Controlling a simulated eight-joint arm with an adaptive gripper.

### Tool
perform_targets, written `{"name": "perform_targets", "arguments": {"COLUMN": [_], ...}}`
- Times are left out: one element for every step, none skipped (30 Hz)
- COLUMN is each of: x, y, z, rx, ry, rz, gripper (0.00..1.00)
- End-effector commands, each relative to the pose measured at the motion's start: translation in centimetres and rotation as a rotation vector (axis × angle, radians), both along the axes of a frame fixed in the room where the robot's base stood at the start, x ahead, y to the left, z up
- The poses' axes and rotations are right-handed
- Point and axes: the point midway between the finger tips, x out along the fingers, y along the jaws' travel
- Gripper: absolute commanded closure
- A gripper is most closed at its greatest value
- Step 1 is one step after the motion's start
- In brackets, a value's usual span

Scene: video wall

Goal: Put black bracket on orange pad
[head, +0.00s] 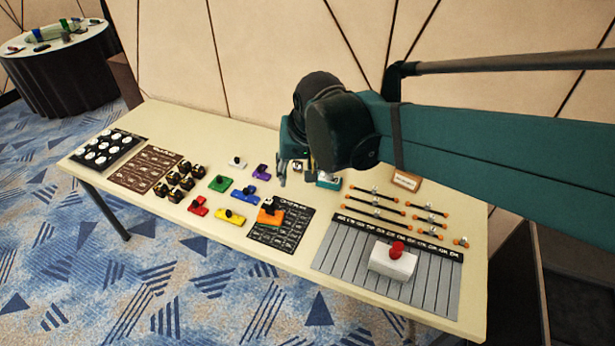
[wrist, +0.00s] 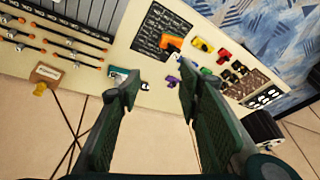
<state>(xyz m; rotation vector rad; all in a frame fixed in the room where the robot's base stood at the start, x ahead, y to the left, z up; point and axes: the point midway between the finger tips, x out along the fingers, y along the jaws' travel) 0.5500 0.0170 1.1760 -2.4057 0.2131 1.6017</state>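An orange pad (head: 270,217) lies on the dark printed mat near the table's front edge. A small black piece (head: 271,203), which looks like the black bracket, shows at the pad's upper side. I cannot tell whether it rests on the pad or just behind it. The orange pad also shows in the wrist view (wrist: 172,42), where the black piece does not stand out against the mat. My gripper (head: 297,172) is above the back part of the table, behind and right of the pad. In the wrist view its fingers (wrist: 157,88) are wide apart with nothing between them.
Green (head: 219,184), blue (head: 240,195), red (head: 197,208) and yellow (head: 229,216) pieces lie left of the mat. Several dark blocks (head: 181,181) stand farther left. A white box with a red knob (head: 392,262) sits on the grey striped board at right. The wall is close behind.

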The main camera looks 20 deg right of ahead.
Motion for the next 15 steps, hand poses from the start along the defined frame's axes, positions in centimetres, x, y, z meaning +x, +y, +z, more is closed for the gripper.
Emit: {"name": "perform_targets", "arguments": {"x": [-0.9,-1.2,-1.8,-2.2,-2.6,-3.1,-3.6,-3.9,-4.5,-4.8,-5.3,-5.7,-6.1,-6.5,-7.0], "y": [-0.2,-0.2,-0.3,-0.4,-0.5,-0.5,-0.6,-0.7,-0.7,-0.8,-0.9,-0.9,-1.0,-1.1,-1.1], "z": [0.2,0.3,0.4,0.5,0.6,0.8,0.8,0.9,0.9,1.0,1.0,1.1,1.1,1.1,1.1], "rx": [-0.006,-0.01,-0.015,-0.02,-0.024,-0.03,-0.034,-0.039,-0.046,-0.05,-0.055,-0.062,-0.067,-0.072,-0.079], "ry": [-0.013,-0.021,-0.03,-0.037,-0.046,-0.056,-0.063,-0.07,-0.081,-0.088,-0.096,-0.107,-0.115,-0.122,-0.131], "rz": [0.013,0.022,0.033,0.042,0.05,0.062,0.069,0.078,0.089,0.097,0.106,0.117,0.124,0.134,0.144], "gripper": [0.65,0.65,0.65,0.65,0.65,0.65,0.65,0.65,0.65,0.65,0.65,0.65,0.65,0.65,0.65]}}
